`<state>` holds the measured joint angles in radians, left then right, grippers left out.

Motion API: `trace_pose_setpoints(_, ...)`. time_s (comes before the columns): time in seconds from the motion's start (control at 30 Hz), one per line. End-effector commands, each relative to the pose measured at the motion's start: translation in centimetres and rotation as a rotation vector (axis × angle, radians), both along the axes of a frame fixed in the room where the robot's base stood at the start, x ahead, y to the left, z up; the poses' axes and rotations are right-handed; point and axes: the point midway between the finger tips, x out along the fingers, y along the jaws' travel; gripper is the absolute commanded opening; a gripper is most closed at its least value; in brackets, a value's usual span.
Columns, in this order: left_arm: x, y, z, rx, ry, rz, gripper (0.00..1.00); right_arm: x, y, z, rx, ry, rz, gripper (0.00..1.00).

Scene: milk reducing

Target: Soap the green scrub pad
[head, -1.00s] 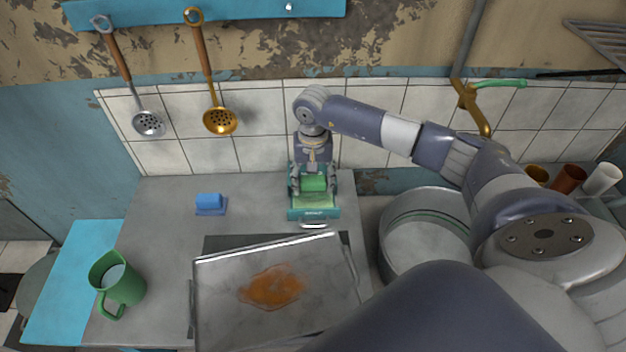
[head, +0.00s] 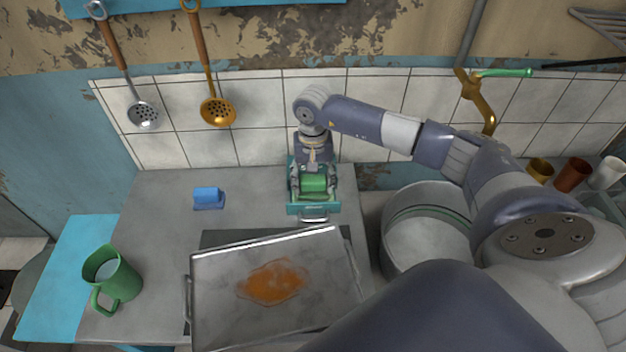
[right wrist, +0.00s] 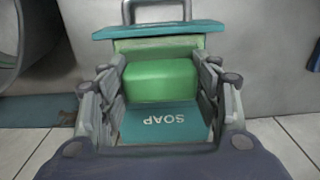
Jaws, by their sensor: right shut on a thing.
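The green scrub pad (head: 314,184) is between the fingers of my right gripper (head: 314,186), which is shut on it. The pad is over the teal soap dispenser (head: 314,209) at the back of the counter; I cannot tell whether it presses on it. In the right wrist view the pad (right wrist: 160,82) sits between both fingers of the right gripper (right wrist: 161,85). The dispenser shows around it, with the word SOAP on its teal face (right wrist: 165,122) and a pale green strip behind the pad. My left gripper is not in view.
A blue scrub pad (head: 208,197) lies on the counter (head: 160,230) to the left. A metal tray with an orange stain (head: 225,262) is in front, a round pot (head: 425,235) to the right. A green mug (head: 118,280) stands at the front left. Free counter lies around the blue pad.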

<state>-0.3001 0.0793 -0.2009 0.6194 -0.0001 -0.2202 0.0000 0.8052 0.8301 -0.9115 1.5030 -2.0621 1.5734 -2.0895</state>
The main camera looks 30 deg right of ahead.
Motion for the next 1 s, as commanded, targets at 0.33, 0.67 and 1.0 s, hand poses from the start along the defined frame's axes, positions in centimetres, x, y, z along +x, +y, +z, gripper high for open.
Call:
trace_pose_setpoints(0.33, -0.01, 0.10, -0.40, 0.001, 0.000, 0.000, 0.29, 0.01, -0.01, -0.39, 0.000, 0.000, 0.000, 0.39)
trace_pose_setpoints(0.67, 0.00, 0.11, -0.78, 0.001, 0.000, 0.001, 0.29, 0.01, -0.01, -0.79, 0.000, 0.000, 0.000, 0.39)
trace_pose_setpoints(1.0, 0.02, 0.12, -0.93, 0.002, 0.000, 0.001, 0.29, 0.01, -0.01, -0.94, 0.000, 0.000, 0.000, 0.39)
